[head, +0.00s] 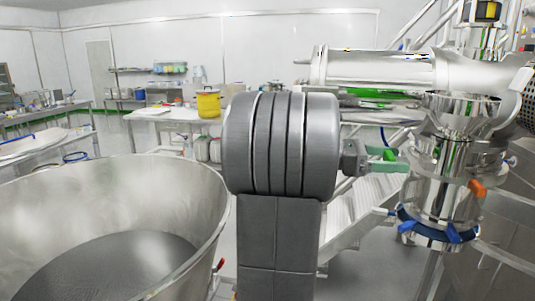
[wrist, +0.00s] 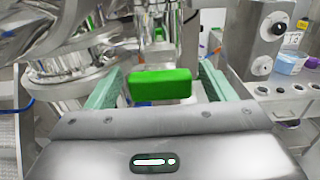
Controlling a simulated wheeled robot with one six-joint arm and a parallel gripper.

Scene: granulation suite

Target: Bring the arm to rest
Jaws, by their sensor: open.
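My gripper (wrist: 157,80) shows in the wrist view with its two pale green fingers spread apart, one on each side. A bright green block (wrist: 160,87) appears between them in the picture, with a gap to each finger; I cannot tell how far beyond the fingers it lies. In the head view my arm stands upright in the middle. My gripper (head: 394,160) points right from it, towards the steel machine (head: 440,180), and is small and partly hard to make out there.
A large steel bowl (head: 195,190) fills the left front. A steel funnel (head: 460,108) tops the machine close by my gripper. A yellow bucket (head: 208,104) stands on a white table at the back. In the wrist view, a grey control box (wrist: 268,35) stands right.

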